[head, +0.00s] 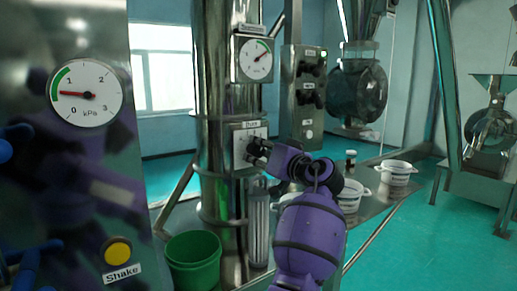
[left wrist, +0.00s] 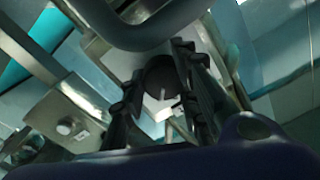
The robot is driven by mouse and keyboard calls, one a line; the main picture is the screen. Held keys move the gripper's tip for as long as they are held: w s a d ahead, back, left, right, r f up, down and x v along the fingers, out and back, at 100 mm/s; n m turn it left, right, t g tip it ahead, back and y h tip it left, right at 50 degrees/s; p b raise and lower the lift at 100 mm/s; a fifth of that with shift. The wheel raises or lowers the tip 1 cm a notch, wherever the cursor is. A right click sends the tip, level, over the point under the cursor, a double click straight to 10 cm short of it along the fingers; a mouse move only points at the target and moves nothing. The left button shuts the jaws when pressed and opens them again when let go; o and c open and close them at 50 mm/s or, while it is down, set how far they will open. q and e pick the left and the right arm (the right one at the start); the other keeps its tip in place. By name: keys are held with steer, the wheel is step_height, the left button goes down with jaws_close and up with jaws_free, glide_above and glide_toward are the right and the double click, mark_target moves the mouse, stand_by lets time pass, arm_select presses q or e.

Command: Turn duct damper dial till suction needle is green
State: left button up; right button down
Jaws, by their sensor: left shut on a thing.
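A round white kPa gauge (head: 86,93) is on the steel panel at the left of the head view. Its red needle points left, at the lower end of the green arc, just under 1. The damper dial sits on a pale plate (head: 241,147) on the steel duct and is mostly hidden by my left gripper (head: 259,150). In the left wrist view the dark round dial (left wrist: 161,78), with a pale mark, sits between the fingers of my left gripper (left wrist: 160,95), which is shut on it. My right gripper is not in view.
A second gauge (head: 256,59) is on the duct above the dial. A switch box (head: 305,98) stands right of it. A green bucket (head: 193,261) is below, and white tubs (head: 396,174) stand on the bench. A Shake button (head: 117,251) is on the left panel.

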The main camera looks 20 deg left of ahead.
arm_select(q)
steer(key=shift+d+m, duration=0.15)
steer(key=shift+m, duration=0.15)
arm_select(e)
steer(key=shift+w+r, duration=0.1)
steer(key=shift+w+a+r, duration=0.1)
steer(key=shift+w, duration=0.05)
arm_select(q)
steer(key=o, duration=0.8)
steer(key=shift+o, duration=1.1)
steer(key=shift+w+d+f, duration=0.1)
steer(key=shift+w+d, duration=0.05)
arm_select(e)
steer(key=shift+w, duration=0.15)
arm_select(q)
steer(key=v, duration=1.2)
